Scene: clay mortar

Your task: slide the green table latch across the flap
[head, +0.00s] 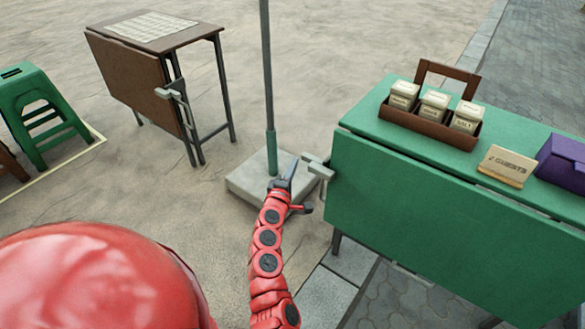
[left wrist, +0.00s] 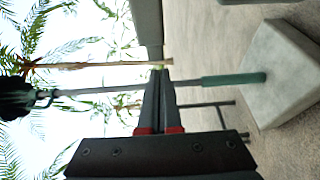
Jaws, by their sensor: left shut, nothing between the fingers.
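The green table (head: 400,118) stands at the right with its green flap (head: 420,215) hanging down on the near side. A pale grey latch (head: 319,168) sits at the flap's left edge, near the top. My left gripper (head: 291,170) is just left of the latch, with its fingers together and nothing held. In the head view a small gap seems to lie between the fingertips and the latch; contact is hard to judge. The left wrist view shows the two closed fingers (left wrist: 159,75) side by side. My right gripper is in neither view.
A pole with a pale square base (head: 243,187) stands right behind my left gripper. A brown folding table (head: 130,75) and a green stool (head: 40,110) stand at the left. The green table carries a caddy (head: 425,125), a sign (head: 507,166) and a purple box (head: 563,160).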

